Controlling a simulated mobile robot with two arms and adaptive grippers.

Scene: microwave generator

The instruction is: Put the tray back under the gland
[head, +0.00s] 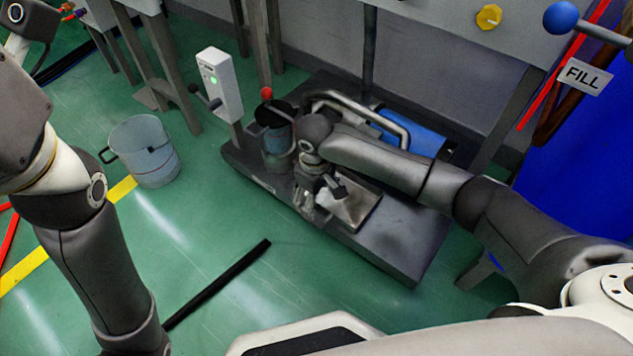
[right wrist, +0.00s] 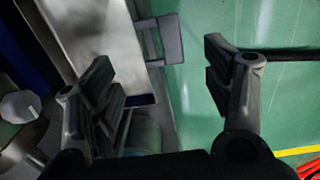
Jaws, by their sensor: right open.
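The tray appears to be the flat pale metal piece (head: 357,208) on the dark pump base in the head view. In the right wrist view a bright metal surface (right wrist: 95,35), likely the same tray, lies at upper left, with a grey tab-like handle (right wrist: 168,42) sticking out over the green floor. My right gripper (head: 318,203) is low over the base's front edge, beside the tray's left side. Its fingers (right wrist: 160,92) are open, with the handle beyond their tips and nothing visibly gripped. I cannot clearly make out the gland; my right arm covers part of the pump. My left gripper is out of view.
The dark base (head: 400,240) carries a bent pipe (head: 360,108) and a blue motor (head: 415,132). A control box (head: 219,82) stands at its left end. A translucent bucket (head: 150,155) and a black bar (head: 220,283) are on the floor. Green floor in front is mostly clear.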

